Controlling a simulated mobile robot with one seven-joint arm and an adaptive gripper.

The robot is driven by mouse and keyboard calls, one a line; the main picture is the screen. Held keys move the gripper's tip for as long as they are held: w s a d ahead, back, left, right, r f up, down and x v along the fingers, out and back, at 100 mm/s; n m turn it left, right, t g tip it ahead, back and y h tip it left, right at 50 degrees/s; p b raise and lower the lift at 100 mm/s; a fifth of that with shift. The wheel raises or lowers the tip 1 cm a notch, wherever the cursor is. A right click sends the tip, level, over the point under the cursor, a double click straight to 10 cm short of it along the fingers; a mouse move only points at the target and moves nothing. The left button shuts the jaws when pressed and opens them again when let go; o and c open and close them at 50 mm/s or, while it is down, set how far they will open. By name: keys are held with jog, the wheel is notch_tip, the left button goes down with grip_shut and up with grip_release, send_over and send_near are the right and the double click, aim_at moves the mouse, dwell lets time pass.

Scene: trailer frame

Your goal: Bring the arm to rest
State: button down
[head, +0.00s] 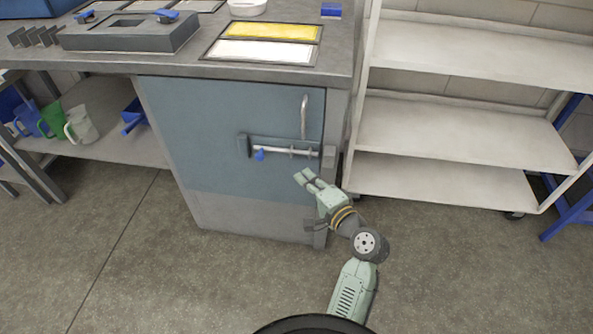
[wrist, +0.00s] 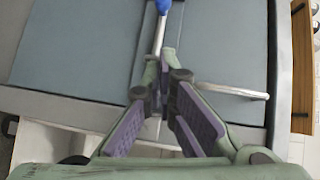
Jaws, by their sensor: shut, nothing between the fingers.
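My gripper (head: 303,176) is shut and empty, in front of the blue cabinet door (head: 215,120). Its fingers also show in the wrist view (wrist: 168,72), closed together at the tips. In the head view the fingertips are just below the metal bolt (head: 285,150), which has a blue knob (head: 259,155). The bolt lies level across the door. In the wrist view the bolt rod (wrist: 159,38) runs up from beyond the fingertips; I cannot tell the exact gap. My arm reaches up from the bottom of the picture, bent at the elbow.
An upright door handle (head: 304,116) is above the bolt. The worktop (head: 190,62) above holds a yellow-and-white panel (head: 265,42) and a dark tray (head: 130,38). A white shelf cart (head: 450,130) stands right. Mugs (head: 80,124) are on the left shelf. The floor in front is clear.

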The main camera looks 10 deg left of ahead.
jog(key=shift+s+d, duration=0.4)
jog(key=shift+s, duration=0.1)
